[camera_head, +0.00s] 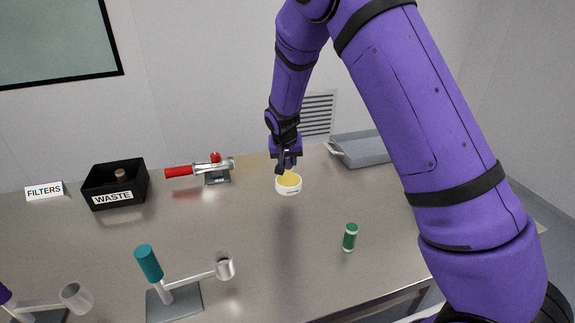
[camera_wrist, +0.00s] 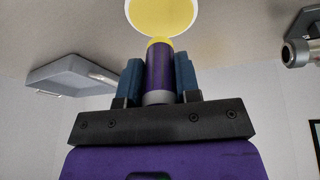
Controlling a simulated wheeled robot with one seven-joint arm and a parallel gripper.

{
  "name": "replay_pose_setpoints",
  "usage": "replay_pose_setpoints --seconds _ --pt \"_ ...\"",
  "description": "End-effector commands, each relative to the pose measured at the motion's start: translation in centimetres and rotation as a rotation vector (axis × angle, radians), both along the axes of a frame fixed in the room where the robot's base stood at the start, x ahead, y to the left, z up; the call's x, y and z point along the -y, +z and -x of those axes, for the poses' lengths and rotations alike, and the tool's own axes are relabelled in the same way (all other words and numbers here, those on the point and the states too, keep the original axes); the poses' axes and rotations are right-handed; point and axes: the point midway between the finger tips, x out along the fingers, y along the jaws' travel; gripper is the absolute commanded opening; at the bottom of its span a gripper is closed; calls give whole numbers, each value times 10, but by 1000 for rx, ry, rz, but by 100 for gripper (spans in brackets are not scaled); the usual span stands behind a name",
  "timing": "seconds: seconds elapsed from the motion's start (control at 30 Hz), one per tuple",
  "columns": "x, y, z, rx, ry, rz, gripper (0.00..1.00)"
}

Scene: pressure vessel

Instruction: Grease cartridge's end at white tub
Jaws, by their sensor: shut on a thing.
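My gripper (camera_head: 287,163) is shut on a purple cartridge with a grey band. In the wrist view, the cartridge (camera_wrist: 159,72) stands between the two blue finger pads of my gripper (camera_wrist: 159,82). The cartridge's far end is yellow. The white tub (camera_head: 289,189) sits on the table directly below my gripper, with yellow grease inside. In the wrist view, the tub (camera_wrist: 160,15) shows as a yellow disc with a white rim, and the cartridge's yellow end overlaps its near edge. I cannot tell whether the end touches the grease.
A green cartridge (camera_head: 350,238) stands right of the tub. A red-handled device (camera_head: 212,171), a black WASTE bin (camera_head: 115,186) and a FILTERS sign (camera_head: 44,191) are left. A grey tray (camera_head: 362,150) is behind right. A teal-handled holder (camera_head: 175,296) stands front left. Table between is clear.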

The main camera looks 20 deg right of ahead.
Motion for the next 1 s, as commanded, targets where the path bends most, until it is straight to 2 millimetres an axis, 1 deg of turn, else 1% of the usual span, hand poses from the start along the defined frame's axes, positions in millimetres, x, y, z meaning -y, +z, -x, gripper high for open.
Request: replay_pose_setpoints --seconds 0.2,0.47,1.0 --pt "0 16 0 2 0 -1 7" --pt "0 31 0 1 -1 -1 7" --pt "0 32 0 0 0 0 7"
